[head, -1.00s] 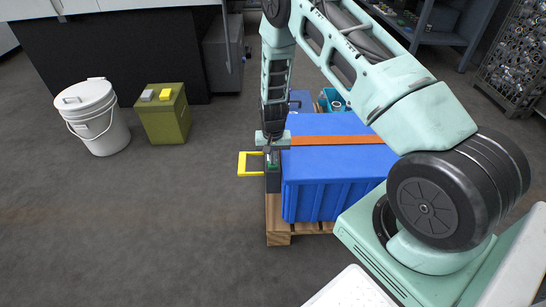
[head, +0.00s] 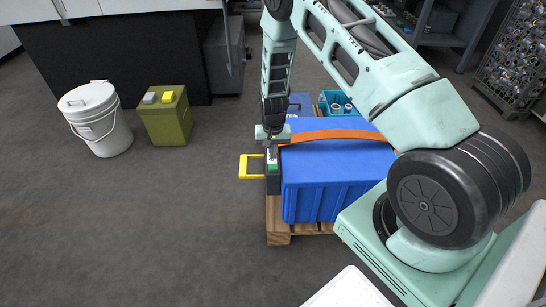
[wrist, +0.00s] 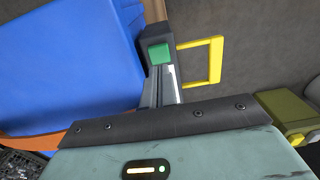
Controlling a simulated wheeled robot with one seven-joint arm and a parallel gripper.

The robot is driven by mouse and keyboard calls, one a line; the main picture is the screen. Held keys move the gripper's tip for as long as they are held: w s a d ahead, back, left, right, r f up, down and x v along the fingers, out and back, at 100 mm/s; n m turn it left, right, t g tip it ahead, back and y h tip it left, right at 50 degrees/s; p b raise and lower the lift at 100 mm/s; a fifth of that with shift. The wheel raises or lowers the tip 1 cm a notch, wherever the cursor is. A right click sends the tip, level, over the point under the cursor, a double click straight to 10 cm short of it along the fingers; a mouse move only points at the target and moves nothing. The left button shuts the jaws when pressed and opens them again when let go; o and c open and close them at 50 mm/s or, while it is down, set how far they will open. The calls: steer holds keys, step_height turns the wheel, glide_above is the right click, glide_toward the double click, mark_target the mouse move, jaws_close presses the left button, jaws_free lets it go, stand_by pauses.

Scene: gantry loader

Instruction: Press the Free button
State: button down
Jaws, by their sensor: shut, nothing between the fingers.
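A green button (wrist: 160,53) sits on a dark tensioner box (head: 273,184) with a yellow handle (head: 250,166), at the left end of the blue crate (head: 335,190). The green also shows in the head view, just below my fingertips. My gripper (head: 271,154) is shut and empty, pointing down over this box. In the wrist view its fingers (wrist: 160,92) reach towards the button; I cannot tell whether they touch it. An orange strap (head: 335,134) bows loosely over the crate lid. I can read no label on the button.
The crate stands on a wooden pallet (head: 279,235). An olive box (head: 166,122) with a grey and a yellow block on top and a white bucket (head: 96,122) stand to the left. Teal and blue bins are behind the crate. The floor at front left is clear.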

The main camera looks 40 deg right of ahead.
mark_target(273, 166)
step_height(273, 166, up, 8)
steer(key=p, duration=0.1)
steer(key=shift+r, duration=0.1)
stand_by(0.7)
steer(key=s+a+r+n+y, duration=0.1)
steer(key=s+a+r+n, duration=0.25)
steer(key=a+r, duration=0.55)
steer(key=s+a+r+n+y, duration=0.1)
steer(key=s+a+r+n, duration=0.2)
steer(key=s+a+r, duration=0.55)
steer(key=s+a+r+n+h, duration=0.1)
steer(key=s+a+r+n, duration=0.35)
steer(key=s, duration=0.45)
steer(key=s+a+r+n, duration=0.3)
steer(key=s+a+r, duration=0.15)
steer(key=s, duration=0.55)
step_height(273, 166, up, 19)
steer(key=p, duration=2)
steer(key=shift+r, duration=0.15)
